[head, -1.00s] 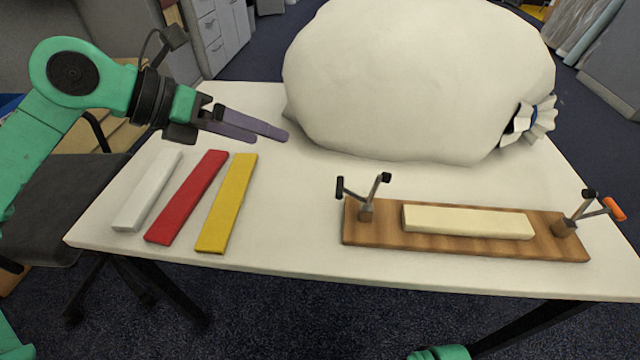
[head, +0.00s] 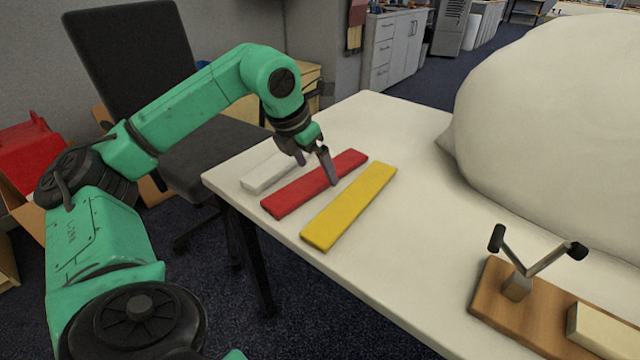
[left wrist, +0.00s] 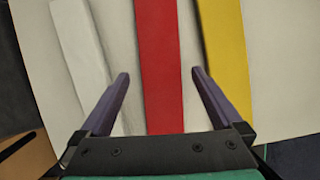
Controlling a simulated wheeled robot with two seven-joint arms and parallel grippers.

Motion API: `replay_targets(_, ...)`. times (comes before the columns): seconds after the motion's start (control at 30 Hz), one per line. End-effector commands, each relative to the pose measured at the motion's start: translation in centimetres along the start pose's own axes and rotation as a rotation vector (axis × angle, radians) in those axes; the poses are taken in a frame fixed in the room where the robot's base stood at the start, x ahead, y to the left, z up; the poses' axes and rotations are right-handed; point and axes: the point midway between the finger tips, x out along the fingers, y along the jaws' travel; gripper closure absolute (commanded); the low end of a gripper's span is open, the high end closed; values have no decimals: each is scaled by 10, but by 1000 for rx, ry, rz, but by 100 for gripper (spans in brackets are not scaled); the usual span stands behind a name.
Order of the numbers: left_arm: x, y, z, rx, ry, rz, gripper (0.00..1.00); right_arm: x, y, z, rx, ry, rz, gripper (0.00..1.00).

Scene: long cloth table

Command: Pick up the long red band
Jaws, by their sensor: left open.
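The long red band (head: 290,194) lies flat on the table between a white band (head: 262,175) and a yellow band (head: 348,208). My left gripper (head: 316,170) is open and points down over the middle of the red band. In the left wrist view, the red band (left wrist: 160,70) runs between the two open fingers (left wrist: 158,78), with a gap on each side. The white band (left wrist: 82,60) is left of the fingers and the yellow band (left wrist: 224,45) right of them. I cannot tell the fingertips' exact height. My right gripper is not in view.
A large white sack (head: 560,130) fills the table's right side. A wooden board (head: 500,300) with metal clamps and a cream bar (head: 600,330) stands at the front right. The table (head: 410,250) is clear between the bands and the board. A dark chair (head: 140,70) stands beyond the table's left edge.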

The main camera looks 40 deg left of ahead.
Motion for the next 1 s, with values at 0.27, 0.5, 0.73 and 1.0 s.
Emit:
replay_targets(0.27,17,-1,0,2,1,-2,0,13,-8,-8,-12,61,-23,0)
replay_targets(0.5,16,-1,0,2,1,-2,76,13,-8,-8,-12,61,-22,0)
replay_targets(0.73,16,-1,0,2,1,-2,87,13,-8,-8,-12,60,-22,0)
replay_targets(1.0,1,-1,7,2,-2,-2,87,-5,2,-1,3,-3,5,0)
